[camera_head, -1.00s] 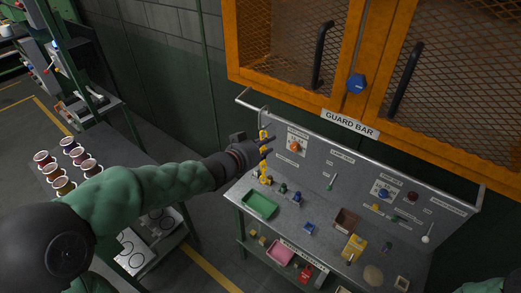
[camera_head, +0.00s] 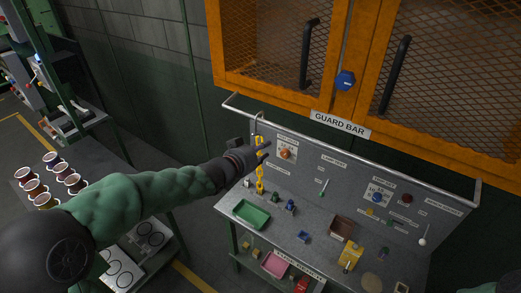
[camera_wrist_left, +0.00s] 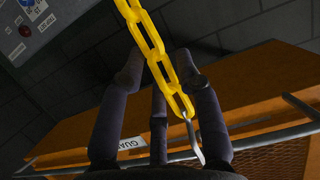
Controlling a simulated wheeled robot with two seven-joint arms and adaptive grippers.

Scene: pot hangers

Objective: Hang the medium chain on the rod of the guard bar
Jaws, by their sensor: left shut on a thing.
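The yellow chain (camera_head: 260,183) hangs upright from my left gripper (camera_head: 262,147), with a silver hook (camera_head: 258,121) at its top end. In the left wrist view my left gripper (camera_wrist_left: 165,85) is shut on the chain (camera_wrist_left: 152,45) near the hook (camera_wrist_left: 196,140). The guard bar's rod (camera_head: 300,136) is a long metal rail under the "GUARD BAR" label (camera_head: 340,124). The hook overlaps the rod near its left end; I cannot tell whether it is over the rod or only beside it. The rod also shows in the left wrist view (camera_wrist_left: 265,138). My right gripper is out of view.
An orange mesh cabinet (camera_head: 295,85) is above the rod. Below is a grey panel with a workbench (camera_head: 280,222) holding a green tray (camera_head: 251,214), a brown box (camera_head: 342,228) and small parts. Cups stand on a table (camera_head: 98,178) at left.

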